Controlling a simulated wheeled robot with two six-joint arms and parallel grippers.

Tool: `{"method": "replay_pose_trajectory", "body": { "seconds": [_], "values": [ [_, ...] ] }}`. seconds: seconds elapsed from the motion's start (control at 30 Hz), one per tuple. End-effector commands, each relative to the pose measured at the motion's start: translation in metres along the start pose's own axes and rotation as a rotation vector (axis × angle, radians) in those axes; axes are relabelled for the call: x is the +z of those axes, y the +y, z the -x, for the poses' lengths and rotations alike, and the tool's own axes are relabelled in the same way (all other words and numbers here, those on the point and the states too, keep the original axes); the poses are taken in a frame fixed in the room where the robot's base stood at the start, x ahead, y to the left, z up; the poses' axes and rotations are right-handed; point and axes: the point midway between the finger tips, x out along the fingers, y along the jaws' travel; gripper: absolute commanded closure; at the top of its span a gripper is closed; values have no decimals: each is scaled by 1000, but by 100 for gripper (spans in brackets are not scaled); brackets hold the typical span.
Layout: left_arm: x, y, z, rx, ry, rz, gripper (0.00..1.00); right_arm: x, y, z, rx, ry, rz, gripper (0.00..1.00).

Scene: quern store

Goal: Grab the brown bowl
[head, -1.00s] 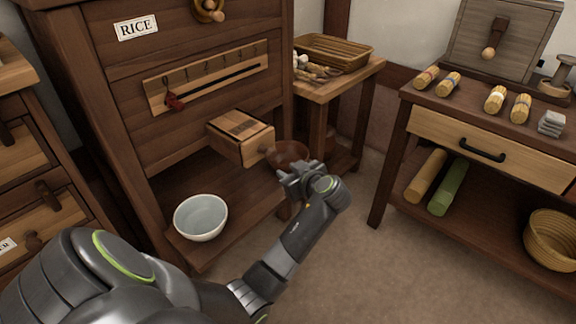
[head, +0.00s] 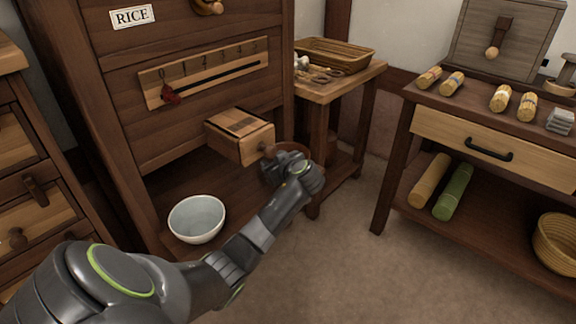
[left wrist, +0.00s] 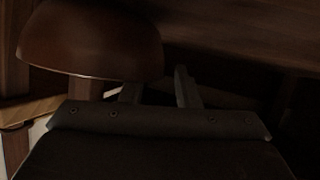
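The brown bowl (head: 292,147) is mostly hidden behind my left gripper (head: 276,163) in the head view, beside the small drawer's knob. In the left wrist view the bowl (left wrist: 95,42) fills the upper left, its rounded side and lower edge showing. My left gripper's two fingers (left wrist: 160,90) stand apart, with a gap between them. The bowl lies mostly left of that gap and overlaps the left finger's tip; I cannot tell whether they touch. My right gripper is out of view.
A white bowl (head: 196,219) stands on the cabinet's low shelf. A small wooden drawer (head: 240,137) juts out just above my gripper. A side table (head: 318,92) with a basket stands behind. Floor to the right is clear up to the bench (head: 492,152).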

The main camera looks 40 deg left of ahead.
Motion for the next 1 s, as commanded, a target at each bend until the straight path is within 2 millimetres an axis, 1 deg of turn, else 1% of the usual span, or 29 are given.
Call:
{"method": "replay_pose_trajectory", "body": {
  "seconds": [0.07, 0.3, 0.77, 0.87, 1.0],
  "values": [
    [0, 0, 0, 0, 0, 0, 71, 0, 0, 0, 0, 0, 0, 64],
    [0, 0, 0, 0, 0, -1, 100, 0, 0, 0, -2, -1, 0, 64],
    [-1, 0, 1, 0, -1, -1, 100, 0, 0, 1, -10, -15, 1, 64],
    [-6, 1, 3, 0, 0, -1, 100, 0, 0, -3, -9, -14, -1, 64],
    [-19, 3, 8, 1, 1, 1, 100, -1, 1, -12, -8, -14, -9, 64]
  ]
}}
